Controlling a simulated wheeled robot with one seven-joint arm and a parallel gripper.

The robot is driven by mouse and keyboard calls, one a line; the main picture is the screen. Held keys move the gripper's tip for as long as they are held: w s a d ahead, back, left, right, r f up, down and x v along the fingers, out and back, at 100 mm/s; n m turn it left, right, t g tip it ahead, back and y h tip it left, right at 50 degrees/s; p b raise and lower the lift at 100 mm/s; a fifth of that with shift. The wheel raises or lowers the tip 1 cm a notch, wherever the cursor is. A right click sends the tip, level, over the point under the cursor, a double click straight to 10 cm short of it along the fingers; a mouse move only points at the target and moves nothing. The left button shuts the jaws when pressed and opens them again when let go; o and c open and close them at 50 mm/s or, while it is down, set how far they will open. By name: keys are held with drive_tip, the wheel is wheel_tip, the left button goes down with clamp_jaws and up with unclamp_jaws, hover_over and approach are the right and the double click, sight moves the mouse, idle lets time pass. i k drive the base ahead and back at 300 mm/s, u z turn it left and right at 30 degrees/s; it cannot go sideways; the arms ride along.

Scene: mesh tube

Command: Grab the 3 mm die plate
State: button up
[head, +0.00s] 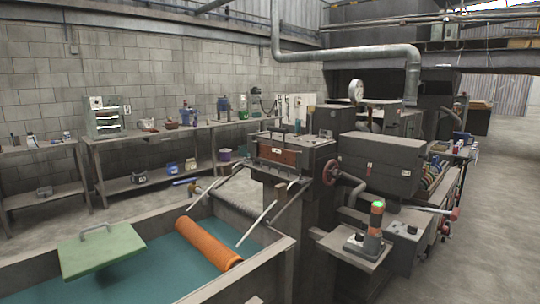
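I cannot pick out a 3 mm die plate for certain in the head view; the small items are too far off to read. A dark extruder-like machine (380,163) stands in the middle, with a reddish-brown block (277,155) across its front and a red handwheel (331,172) at its side. Small labelled items stand on the long workbench (205,126) along the block wall. White panels (296,103) with small things on them hang behind the machine. My gripper is not in view.
A water tank (283,248) fills the front left, with an orange roller (208,245) and a green handled lid (100,247). A control stand (350,245) with a green-lit lamp (377,206) juts out right of it. Clear floor (497,215) runs along the right.

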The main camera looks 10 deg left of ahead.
sight(286, 156)
drive_tip(key=k, duration=1.15)
drive_tip(key=u, duration=0.35)
drive_tip(key=i, duration=1.7)
drive_tip(key=z, duration=0.35)
